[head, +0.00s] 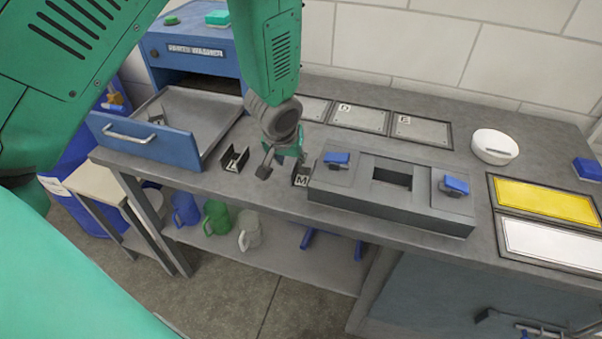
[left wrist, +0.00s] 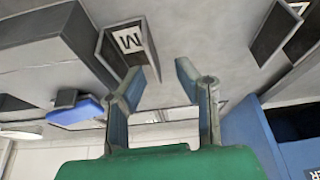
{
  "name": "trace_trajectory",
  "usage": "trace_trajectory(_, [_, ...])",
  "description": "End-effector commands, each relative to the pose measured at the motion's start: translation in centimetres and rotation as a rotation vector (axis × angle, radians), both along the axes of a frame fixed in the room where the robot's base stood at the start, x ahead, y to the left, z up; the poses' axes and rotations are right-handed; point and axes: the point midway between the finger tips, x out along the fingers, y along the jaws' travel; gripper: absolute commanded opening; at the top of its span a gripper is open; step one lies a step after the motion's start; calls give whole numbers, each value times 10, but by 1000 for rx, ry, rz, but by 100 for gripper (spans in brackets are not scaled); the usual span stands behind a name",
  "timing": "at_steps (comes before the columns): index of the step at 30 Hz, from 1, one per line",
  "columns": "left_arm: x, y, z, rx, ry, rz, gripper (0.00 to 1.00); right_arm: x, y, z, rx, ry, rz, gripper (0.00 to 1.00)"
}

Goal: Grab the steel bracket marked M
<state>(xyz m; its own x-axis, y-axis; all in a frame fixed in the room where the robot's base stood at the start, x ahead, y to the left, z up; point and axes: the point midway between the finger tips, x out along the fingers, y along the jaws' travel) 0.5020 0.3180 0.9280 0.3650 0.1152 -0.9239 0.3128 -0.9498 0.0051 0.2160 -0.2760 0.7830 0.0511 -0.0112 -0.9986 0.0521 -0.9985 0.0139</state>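The steel bracket marked M (head: 300,180) is a small dark piece with a white label. It stands on the grey workbench against the left end of a grey fixture block. It also shows in the left wrist view (left wrist: 128,44), just beyond my fingertips and left of their middle. My left gripper (head: 282,168) hangs low over the bench, just left of the bracket. In the left wrist view its two fingers (left wrist: 158,82) are apart with nothing between them. A second dark bracket (head: 234,160) stands farther left; its label is hard to read. My right gripper is not in view.
The grey fixture block (head: 390,208) with blue clamps (head: 455,185) lies right of bracket M. An open blue drawer (head: 150,143) juts out at left. A white bowl (head: 494,147) and yellow panel (head: 545,202) are at right. Mugs (head: 216,217) stand on the shelf below.

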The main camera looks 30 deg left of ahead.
Motion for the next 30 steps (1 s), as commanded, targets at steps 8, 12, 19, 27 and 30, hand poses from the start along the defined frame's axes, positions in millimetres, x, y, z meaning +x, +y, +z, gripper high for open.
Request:
trace_trajectory(8, [12,3,-38,-1,3,-2,28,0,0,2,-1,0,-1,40])
trace_trajectory(12, [13,5,-41,-3,1,-1,28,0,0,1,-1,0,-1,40])
trace_trajectory(19, [13,5,-40,-3,1,-1,0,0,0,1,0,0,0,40])
trace_trajectory(27, [14,2,-39,0,0,-2,0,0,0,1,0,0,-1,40])
trace_trajectory(30, [14,3,-38,-1,0,-1,0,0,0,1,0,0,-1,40])
